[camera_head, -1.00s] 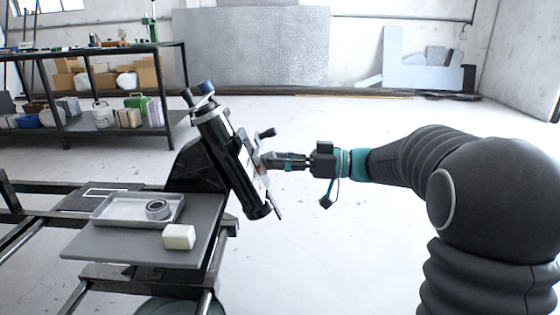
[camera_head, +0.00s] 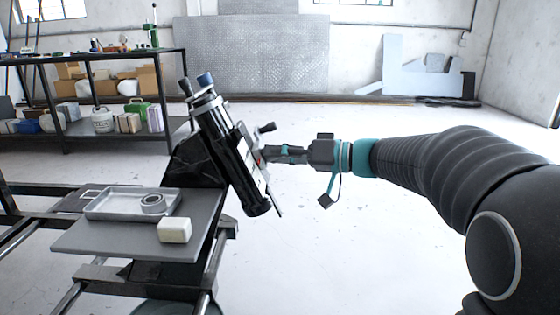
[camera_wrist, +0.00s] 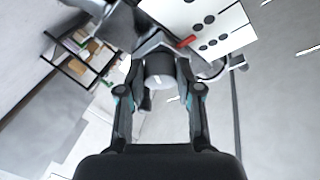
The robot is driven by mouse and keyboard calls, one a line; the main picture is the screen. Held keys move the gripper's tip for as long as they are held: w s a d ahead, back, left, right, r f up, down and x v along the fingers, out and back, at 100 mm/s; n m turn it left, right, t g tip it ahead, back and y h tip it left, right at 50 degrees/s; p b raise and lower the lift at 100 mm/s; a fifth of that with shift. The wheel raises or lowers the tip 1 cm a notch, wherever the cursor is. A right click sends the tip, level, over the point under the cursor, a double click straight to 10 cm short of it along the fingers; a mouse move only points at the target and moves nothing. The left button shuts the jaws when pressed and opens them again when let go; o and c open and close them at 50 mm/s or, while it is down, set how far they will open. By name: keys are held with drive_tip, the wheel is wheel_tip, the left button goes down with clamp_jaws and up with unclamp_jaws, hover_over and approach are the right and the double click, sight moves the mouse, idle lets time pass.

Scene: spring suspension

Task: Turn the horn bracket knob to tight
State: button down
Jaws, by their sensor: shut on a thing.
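The horn bracket knob (camera_wrist: 160,70) is a dark grey cylinder with a white line on its face, in the upper middle of the wrist view. My gripper (camera_wrist: 160,88) has a finger on each side of the knob and is shut on it. In the head view my gripper (camera_head: 268,153) reaches from the right to the plate on the tilted black suspension unit (camera_head: 229,155), and the knob is hidden there.
A small black crank handle (camera_head: 266,128) sticks out above my gripper. A grey shelf (camera_head: 135,238) at the left holds a metal tray (camera_head: 105,206) with a ring (camera_head: 153,202), and a cream block (camera_head: 174,230). Open floor lies below my arm.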

drive_tip(key=m+h, duration=0.1)
drive_tip(key=m, duration=0.2)
drive_tip(key=shift+s+r+t, duration=0.1)
drive_tip(key=shift+r+t, duration=0.1)
drive_tip(key=shift+t, duration=0.2)
drive_tip(key=m, duration=0.1)
drive_tip(key=m+h+p, duration=0.1)
drive_tip(key=m+p, duration=0.1)
drive_tip(key=m, duration=0.1)
drive_tip(key=shift+a+r+h, duration=0.1)
drive_tip(key=shift+r+h, duration=0.15)
drive_tip(key=shift+h, duration=0.15)
drive_tip(key=m+h+p, duration=0.1)
drive_tip(key=m+p, duration=0.2)
drive_tip(key=shift+r+m, duration=0.15)
drive_tip(key=shift+m, duration=0.15)
drive_tip(key=shift+a+m+h+p, duration=0.1)
drive_tip(key=shift+m+h+p, duration=0.75)
drive_tip(key=shift+m, duration=0.55)
drive_tip(key=c, duration=0.8)
unclamp_jaws()
drive_tip(key=shift+o, duration=0.2)
